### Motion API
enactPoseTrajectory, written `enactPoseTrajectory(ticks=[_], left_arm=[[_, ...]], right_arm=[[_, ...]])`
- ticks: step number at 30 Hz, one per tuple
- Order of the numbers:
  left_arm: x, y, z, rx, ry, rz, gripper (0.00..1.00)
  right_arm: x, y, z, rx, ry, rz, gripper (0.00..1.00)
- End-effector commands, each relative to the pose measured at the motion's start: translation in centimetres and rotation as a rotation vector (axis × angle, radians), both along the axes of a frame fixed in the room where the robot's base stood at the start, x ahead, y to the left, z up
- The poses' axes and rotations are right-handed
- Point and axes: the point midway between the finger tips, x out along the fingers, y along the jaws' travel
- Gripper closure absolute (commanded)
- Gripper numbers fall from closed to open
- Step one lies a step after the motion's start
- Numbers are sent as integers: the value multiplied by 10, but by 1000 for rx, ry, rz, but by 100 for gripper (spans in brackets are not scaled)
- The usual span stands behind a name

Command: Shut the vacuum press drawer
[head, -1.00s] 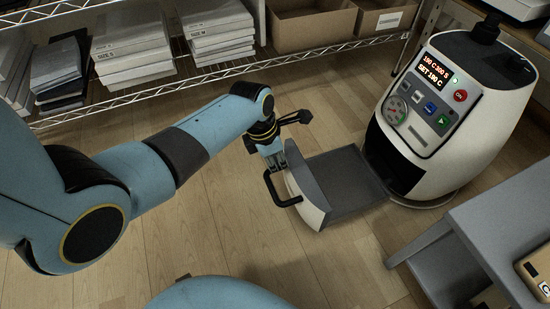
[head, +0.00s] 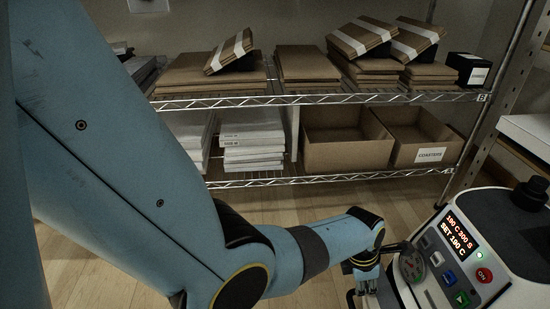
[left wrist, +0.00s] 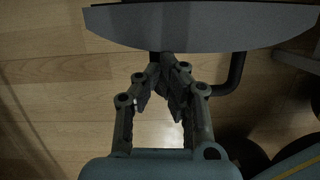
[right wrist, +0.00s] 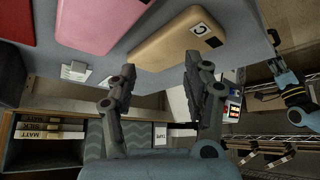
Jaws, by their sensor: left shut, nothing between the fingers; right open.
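The vacuum press (head: 490,250) stands at the lower right of the head view, its display lit. Its drawer is mostly below that view, so how far it stands out cannot be told there. In the left wrist view the pale curved drawer front (left wrist: 200,28) spans the top, with the black handle (left wrist: 237,75) projecting from it. My left gripper (head: 365,285) is shut and empty beside the press. In the left wrist view its fingers (left wrist: 167,65) point at the drawer front, left of the handle's visible bar; contact is unclear. My right gripper (right wrist: 160,65) is open and empty.
A wire shelf (head: 320,180) with cartons and boxes runs along the back. In the right wrist view a grey table (right wrist: 220,20) bears a tan package (right wrist: 160,40) and a pink one (right wrist: 100,22). Bare wooden floor (head: 300,212) lies before the shelf.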

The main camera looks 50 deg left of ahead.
Motion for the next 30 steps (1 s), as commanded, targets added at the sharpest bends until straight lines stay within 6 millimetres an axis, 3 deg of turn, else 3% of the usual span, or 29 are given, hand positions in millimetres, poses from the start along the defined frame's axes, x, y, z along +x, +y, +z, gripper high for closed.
enactPoseTrajectory(ticks=[24,30], left_arm=[[4,-3,1,-1,-1,1,100],[3,-1,13,-1,-3,1,100]], right_arm=[[0,0,-1,0,-10,-1,50],[0,0,-1,0,-10,0,50]])
